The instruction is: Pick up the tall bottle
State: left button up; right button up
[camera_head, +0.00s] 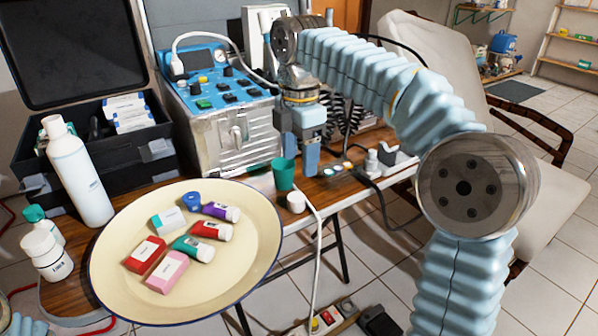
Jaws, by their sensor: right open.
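The tall bottle (80,178) is white with a narrow neck and a cap. It stands upright on the wooden table at the left, behind the tray and in front of the black case. My right gripper (298,158) hangs pointing down in front of the metal dental unit, just above and beside a green cup. It is open and holds nothing visible. It is well to the right of the tall bottle, across the tray. My left gripper is not visible; a bluish part at the bottom left corner may be my left arm.
A round cream tray (250,262) holds several small boxes and tubes, overhanging the table's front. An open black case (150,152) and the dental unit (220,110) stand behind. A green cup (284,176) stands at the right.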

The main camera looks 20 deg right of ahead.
aim_at(69, 154)
jog(key=k, duration=1)
